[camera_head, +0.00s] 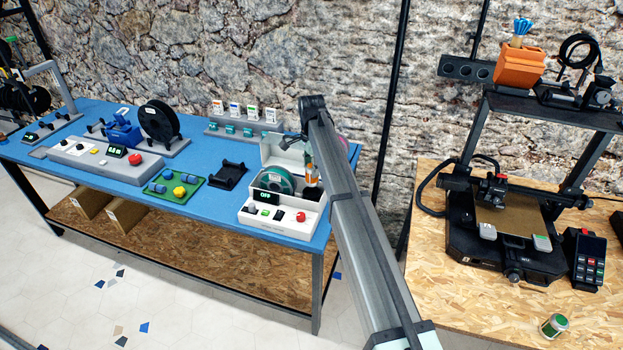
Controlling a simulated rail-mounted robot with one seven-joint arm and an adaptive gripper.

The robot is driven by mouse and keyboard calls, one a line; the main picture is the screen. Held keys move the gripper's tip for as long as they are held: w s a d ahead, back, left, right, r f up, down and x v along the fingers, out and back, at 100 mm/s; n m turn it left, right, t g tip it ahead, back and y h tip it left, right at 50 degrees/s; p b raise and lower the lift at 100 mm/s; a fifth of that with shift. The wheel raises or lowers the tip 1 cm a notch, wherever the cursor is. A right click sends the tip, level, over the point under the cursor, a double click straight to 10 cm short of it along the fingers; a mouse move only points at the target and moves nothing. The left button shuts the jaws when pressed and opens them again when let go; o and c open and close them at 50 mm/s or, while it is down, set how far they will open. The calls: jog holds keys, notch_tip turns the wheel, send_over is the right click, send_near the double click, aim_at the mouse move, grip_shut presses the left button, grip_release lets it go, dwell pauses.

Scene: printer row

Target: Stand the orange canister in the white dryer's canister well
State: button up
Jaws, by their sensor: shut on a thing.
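The white dryer (283,216) stands at the right end of the blue table, its lid (283,152) raised. A teal spool (266,182) sits inside it. The small orange canister (311,181) with a pale upper part shows at the right side of the dryer, close to the left edge of my arm. It looks upright. My gripper (310,168) is mostly hidden by my arm; it is shut on the canister from above. The canister well is hidden, and I cannot tell whether the canister's base is inside it or above it.
The dryer's front panel has a dark display, knobs and a red button (301,217). A black cradle (229,175) and a green tray (174,187) stand left of it. A printer (510,235) and a green-topped jar (553,325) are on the right-hand table.

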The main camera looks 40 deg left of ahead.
aim_at(311, 182)
jog(key=shift+f+p, duration=0.7)
jog(key=shift+f, duration=2.55)
jog(key=shift+f, duration=0.15)
jog(key=o, duration=1.2)
notch_tip(311, 182, up, 12)
jog(key=b, duration=0.3)
